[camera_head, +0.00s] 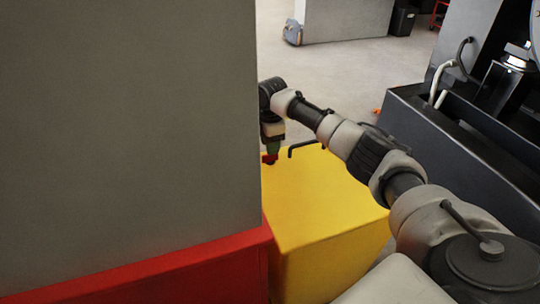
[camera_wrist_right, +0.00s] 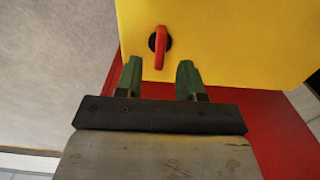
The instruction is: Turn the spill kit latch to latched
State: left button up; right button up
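The spill kit is a yellow box (camera_head: 320,205) at the lower middle of the head view; its yellow face (camera_wrist_right: 225,40) fills the top of the wrist view. On that face is the latch, a red handle (camera_wrist_right: 161,48) on a round black base, standing nearly upright in the picture. My right gripper (camera_wrist_right: 158,74) is open, its two green fingers apart with the latch beyond and between their tips; I see no contact. In the head view my right gripper (camera_head: 272,147) points down at the box's far left edge, with a small red part just below it. My left gripper is not in view.
A large grey panel (camera_head: 125,120) above a red base (camera_head: 150,270) fills the left of the head view. A black bent handle (camera_head: 305,146) rises from the box top. Dark machinery (camera_head: 450,145) stands at the right. Open floor (camera_head: 320,75) lies beyond.

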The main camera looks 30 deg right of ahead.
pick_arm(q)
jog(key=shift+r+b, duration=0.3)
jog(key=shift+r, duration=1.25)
pick_arm(e)
jog(key=shift+f, duration=1.95)
grip_shut()
